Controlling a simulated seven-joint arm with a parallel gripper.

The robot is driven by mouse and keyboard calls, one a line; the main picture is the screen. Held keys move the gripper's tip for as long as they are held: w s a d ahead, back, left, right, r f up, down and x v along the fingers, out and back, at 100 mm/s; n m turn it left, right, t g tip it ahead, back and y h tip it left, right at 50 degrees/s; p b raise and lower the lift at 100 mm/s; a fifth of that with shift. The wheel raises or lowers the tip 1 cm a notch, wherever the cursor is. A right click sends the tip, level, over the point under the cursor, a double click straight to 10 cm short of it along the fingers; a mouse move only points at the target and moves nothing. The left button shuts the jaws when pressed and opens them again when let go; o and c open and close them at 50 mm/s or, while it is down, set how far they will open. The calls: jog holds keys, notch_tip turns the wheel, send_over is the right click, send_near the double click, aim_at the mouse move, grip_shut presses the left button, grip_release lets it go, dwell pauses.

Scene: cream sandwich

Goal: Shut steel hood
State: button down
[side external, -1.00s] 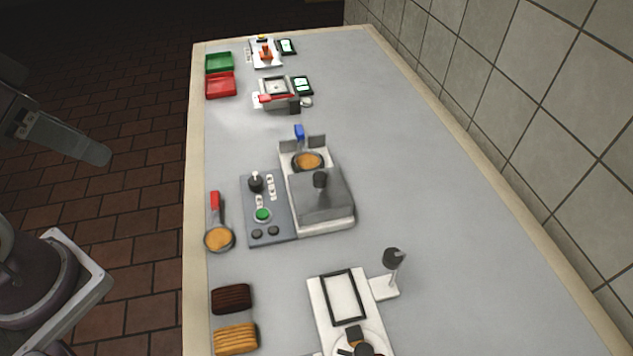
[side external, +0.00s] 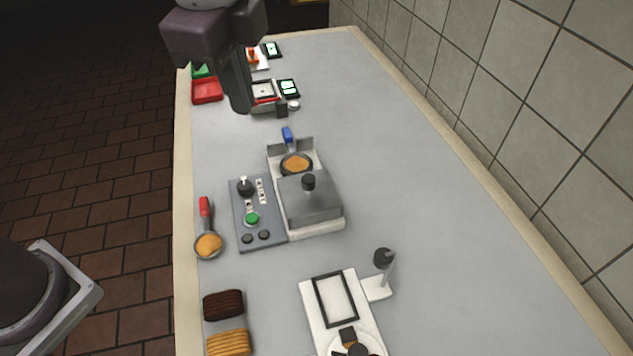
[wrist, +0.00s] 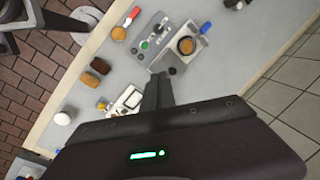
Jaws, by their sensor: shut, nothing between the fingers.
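The steel hood (side external: 312,205) is a grey metal box with a black knob (side external: 308,182) on top. It sits on the front part of the white cooker base (side external: 318,234). Behind it, a small pan (side external: 296,165) with orange-brown contents and a blue handle (side external: 287,135) lies uncovered. The wrist view shows the hood (wrist: 166,60) small, just beyond my fingers, and the pan (wrist: 186,45) beside it. My gripper (side external: 240,104) points down over the far left of the counter, well apart from the hood. Its fingers (wrist: 158,80) are shut and empty.
A grey control panel (side external: 260,224) with a green button adjoins the base on its left. A red-handled pan (side external: 208,244) lies at the counter's left edge. A white station (side external: 316,310) with a lamp-like post (side external: 384,260) stands in front. The counter right of the hood is clear.

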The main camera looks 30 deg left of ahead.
jog(key=w+d+f+m+y, duration=0.2)
jog(key=w+d+f+m, duration=0.1)
jog(key=d+f+m, duration=0.8)
jog(key=n, duration=0.3)
send_over(313, 199)
jog(key=s+d, duration=0.1)
jog(key=d, duration=0.2)
jog(key=shift+g, duration=0.4)
jog(key=f, duration=0.8)
jog(key=shift+s+a+f, duration=0.2)
jog(key=shift+f, duration=0.05)
jog(key=shift+w+a, duration=0.4)
jog(key=shift+a, duration=0.3)
jog(key=w+a, duration=0.7)
jog(key=shift+w+a, duration=0.3)
jog(key=shift+a, duration=0.05)
